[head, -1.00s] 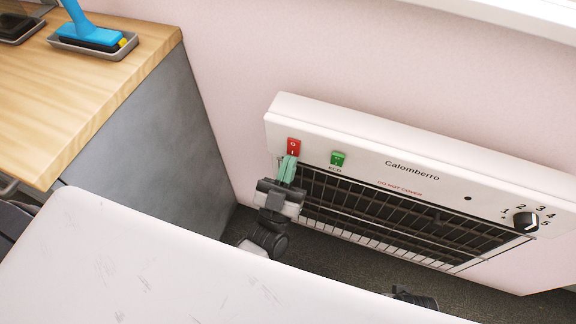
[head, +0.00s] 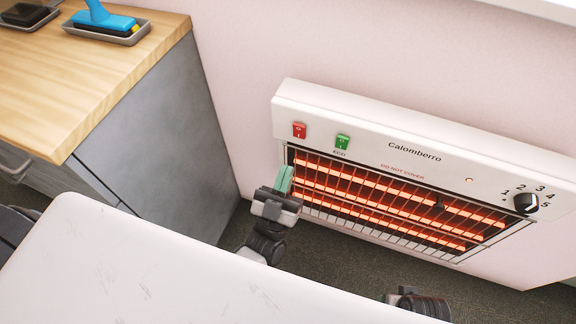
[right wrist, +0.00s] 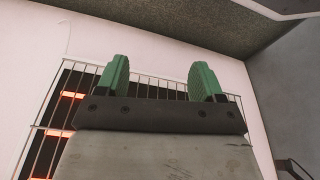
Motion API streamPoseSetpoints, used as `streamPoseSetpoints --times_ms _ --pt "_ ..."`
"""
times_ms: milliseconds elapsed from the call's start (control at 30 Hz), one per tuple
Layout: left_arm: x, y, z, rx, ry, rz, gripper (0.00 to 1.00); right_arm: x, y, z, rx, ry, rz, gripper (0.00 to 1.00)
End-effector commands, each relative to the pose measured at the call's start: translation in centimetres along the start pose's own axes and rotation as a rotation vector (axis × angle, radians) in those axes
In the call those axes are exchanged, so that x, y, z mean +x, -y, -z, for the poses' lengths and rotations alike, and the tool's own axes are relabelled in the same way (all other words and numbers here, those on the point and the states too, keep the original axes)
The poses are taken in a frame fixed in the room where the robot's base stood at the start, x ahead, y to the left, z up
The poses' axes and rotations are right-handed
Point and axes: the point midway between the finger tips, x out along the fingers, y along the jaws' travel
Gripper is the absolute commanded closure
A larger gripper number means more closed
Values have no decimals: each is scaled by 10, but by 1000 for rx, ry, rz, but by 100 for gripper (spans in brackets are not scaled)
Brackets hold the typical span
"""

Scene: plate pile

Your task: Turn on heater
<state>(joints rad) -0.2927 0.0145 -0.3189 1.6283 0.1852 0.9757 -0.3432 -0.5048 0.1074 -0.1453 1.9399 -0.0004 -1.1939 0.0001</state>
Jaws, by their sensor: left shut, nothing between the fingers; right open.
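The white wall heater (head: 340,103) hangs on the pink wall in the head view. Its bars glow orange behind a wire grille (head: 400,205), and a small indicator lamp (head: 469,180) is lit. A red switch (head: 299,130) and a green ECO switch (head: 342,142) sit on its top left, and a black dial (head: 526,203) on its right. My left gripper (head: 285,180) is shut and empty, below the red switch and apart from it, by the grille's left end. My right gripper (right wrist: 159,80) is open and empty in the right wrist view, with part of the glowing grille (right wrist: 70,95) beyond.
A wooden counter (head: 110,75) with grey sides stands at the left. A blue brush (head: 103,20) in a tray (head: 125,38) lies on it. A white scratched surface (head: 130,270) fills the foreground. Dark floor (head: 330,245) shows between it and the heater.

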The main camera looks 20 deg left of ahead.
Motion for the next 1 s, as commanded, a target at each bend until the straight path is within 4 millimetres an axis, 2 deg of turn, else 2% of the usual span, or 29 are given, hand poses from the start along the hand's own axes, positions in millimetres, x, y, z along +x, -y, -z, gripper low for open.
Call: streamPoseSetpoints --times_ms 100,433,600,1000 --pt "-18 0 -5 0 3 -1 100 -14 -3 10 3 -24 -6 32" --pt "-68 0 -14 0 1 -1 100 -41 -4 16 5 -38 -7 32" --pt "-76 0 -15 0 0 -1 100 -47 -4 17 5 -40 -8 32" --pt "-76 0 -15 0 -1 -1 100 -48 -4 17 5 -41 -8 32"
